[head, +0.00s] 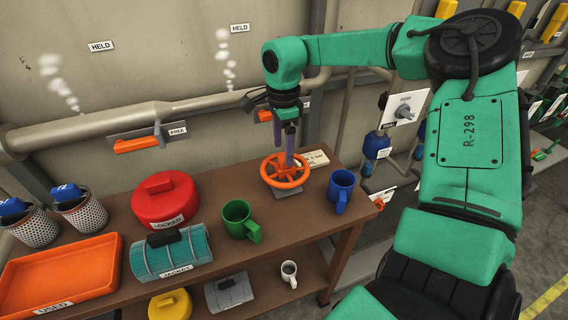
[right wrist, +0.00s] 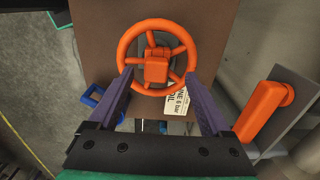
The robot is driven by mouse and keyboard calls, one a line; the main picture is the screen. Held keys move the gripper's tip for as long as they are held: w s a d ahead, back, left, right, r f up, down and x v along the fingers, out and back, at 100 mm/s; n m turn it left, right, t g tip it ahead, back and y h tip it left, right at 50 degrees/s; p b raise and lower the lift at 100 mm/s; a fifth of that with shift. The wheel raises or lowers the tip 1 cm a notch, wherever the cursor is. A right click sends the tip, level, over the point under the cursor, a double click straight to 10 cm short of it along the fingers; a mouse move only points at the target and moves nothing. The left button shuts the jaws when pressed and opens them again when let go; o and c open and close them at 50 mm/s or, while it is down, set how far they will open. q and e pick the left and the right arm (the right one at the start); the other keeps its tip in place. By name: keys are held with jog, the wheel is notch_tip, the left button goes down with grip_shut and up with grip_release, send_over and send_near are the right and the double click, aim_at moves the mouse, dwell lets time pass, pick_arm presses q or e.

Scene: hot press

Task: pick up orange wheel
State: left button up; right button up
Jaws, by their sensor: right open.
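The orange wheel (head: 286,181) lies flat on a small grey base on the brown shelf top, with spokes and a square hub. It also shows in the right wrist view (right wrist: 128,43), upper centre. My right gripper (head: 290,150) points down from above, at the wheel's far side. In the right wrist view its two purple fingers (right wrist: 158,78) are spread apart, with the tips by the near part of the rim on either side. Nothing is held between them. Whether the tips touch the rim, I cannot tell. My left gripper is in neither view.
A blue mug (head: 341,187) stands right of the wheel and a green mug (head: 238,219) to its left. A labelled card (head: 316,157) lies just behind. A red lidded pot (head: 166,199) stands further left. A pipe with orange-handled valves (head: 136,145) runs along the wall behind.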

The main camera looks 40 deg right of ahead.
jog(key=f, duration=0.2)
jog(key=f+p, duration=0.1)
jog(key=f, duration=0.1)
jog(key=shift+s+d, duration=0.1)
jog(key=shift+s, duration=0.3)
jog(key=shift+f, duration=0.1)
jog(key=shift+w, duration=0.1)
jog(key=c, duration=0.4)
grip_shut()
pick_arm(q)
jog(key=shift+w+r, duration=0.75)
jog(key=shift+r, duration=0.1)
pick_arm(e)
jog(key=shift+w+r, duration=0.1)
jog(key=shift+r, duration=0.5)
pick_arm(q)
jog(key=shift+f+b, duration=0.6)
pick_arm(e)
notch_tip(320, 180, up, 19)
